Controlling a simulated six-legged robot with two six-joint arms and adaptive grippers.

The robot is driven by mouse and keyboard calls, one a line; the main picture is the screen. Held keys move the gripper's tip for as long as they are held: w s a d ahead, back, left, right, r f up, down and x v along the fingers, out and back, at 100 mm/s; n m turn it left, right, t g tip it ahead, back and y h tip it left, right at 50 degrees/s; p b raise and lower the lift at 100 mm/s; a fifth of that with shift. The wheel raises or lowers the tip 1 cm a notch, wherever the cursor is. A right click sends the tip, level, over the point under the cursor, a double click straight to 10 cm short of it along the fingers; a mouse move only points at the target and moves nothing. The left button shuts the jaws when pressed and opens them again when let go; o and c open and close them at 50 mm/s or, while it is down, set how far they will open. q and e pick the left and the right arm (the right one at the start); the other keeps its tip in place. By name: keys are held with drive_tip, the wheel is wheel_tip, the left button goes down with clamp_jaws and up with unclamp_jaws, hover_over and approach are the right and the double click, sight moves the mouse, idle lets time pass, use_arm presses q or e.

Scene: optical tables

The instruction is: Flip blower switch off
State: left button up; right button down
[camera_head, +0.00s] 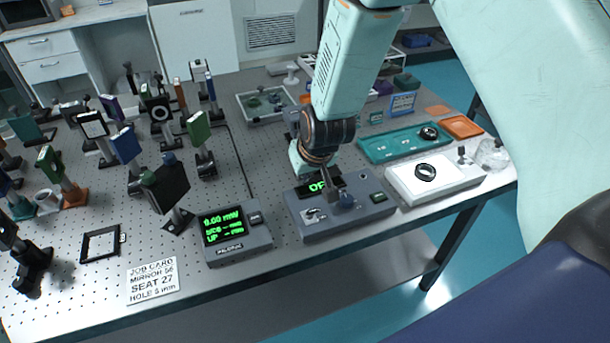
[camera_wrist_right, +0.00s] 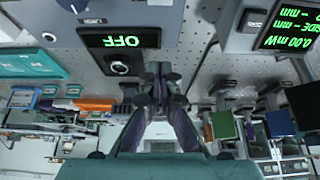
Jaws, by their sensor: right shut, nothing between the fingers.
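A grey control box (camera_head: 372,212) stands near the table's front edge. Its green-lit display (camera_head: 304,188) is partly covered by my right gripper in the head view; in the wrist view the display (camera_wrist_right: 121,41) reads OFF. The box carries a small toggle switch (camera_head: 313,215) on a light plate at its left and a dark blue knob (camera_head: 346,201). No label naming the blower is legible. My right gripper (camera_head: 333,198) is shut and empty, pointing down over the box beside the knob. In the wrist view its fingertips (camera_wrist_right: 159,78) are together. Whether they touch the box is unclear. My left gripper is out of view.
A meter box (camera_head: 236,248) showing 0.00 mW stands left of the control box. A white block with a black ring (camera_head: 426,172) stands to the right. Several optic mounts crowd the left, and a job card (camera_head: 153,281) lies at the front.

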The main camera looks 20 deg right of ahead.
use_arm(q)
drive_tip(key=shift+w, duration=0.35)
use_arm(e)
drive_tip(key=s+r, duration=0.6)
drive_tip(key=s, duration=0.1)
drive_tip(key=shift+a+r, duration=0.2)
drive_tip(key=shift+r, duration=0.2)
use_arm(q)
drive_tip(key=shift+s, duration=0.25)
use_arm(e)
drive_tip(key=shift+s+r, duration=0.1)
drive_tip(key=shift+s, duration=0.2)
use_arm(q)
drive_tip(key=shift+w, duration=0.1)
use_arm(e)
drive_tip(key=shift+w, duration=0.15)
